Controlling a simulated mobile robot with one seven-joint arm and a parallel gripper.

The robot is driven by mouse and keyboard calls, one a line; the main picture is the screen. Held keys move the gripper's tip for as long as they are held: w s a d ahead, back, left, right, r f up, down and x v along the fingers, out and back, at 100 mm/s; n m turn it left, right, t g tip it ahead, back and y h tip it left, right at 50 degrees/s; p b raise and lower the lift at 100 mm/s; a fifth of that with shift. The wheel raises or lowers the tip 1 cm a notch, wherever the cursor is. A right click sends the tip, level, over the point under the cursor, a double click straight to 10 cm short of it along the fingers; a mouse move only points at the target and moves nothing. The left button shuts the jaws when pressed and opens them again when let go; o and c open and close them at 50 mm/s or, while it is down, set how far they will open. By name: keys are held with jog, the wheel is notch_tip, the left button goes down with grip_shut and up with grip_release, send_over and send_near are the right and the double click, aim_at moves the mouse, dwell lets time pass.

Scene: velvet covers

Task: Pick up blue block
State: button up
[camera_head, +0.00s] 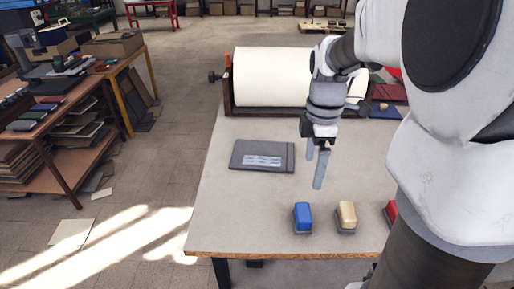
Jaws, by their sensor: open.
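The blue block (302,216) stands on the table near its front edge, with a dark grey base under its blue top. My gripper (316,169) hangs above the table, fingers pointing down, a little behind and above the blue block in the picture. It is open and nothing shows between the fingers. The gripper appears apart from the block.
A tan block (347,215) stands just right of the blue one, and a red block (391,213) is partly hidden by my arm. A dark grey book-like cover (262,156) lies left. A large cream roll (271,78) stands at the back. The table (232,219) is clear at front left.

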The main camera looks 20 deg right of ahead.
jog(key=b, duration=0.1)
send_over(304, 211)
notch_tip(304, 211, down, 11)
jog(key=shift+s+d+f, duration=0.1)
jog(key=shift+s, duration=0.05)
jog(key=shift+f+b, duration=0.35)
jog(key=shift+f, duration=2.75)
jog(key=c, duration=1.2)
jog(key=shift+c, duration=0.2)
jog(key=shift+r, duration=0.15)
jog(key=r, duration=0.4)
jog(key=shift+w+d+r, duration=0.15)
jog(key=shift+w+r, duration=0.05)
jog(key=shift+r, duration=0.05)
jog(key=d+r, duration=0.6)
jog(key=d, duration=0.5)
jog(key=shift+s+r+p, duration=0.15)
jog(key=shift+p, duration=0.3)
jog(key=shift+d, duration=0.1)
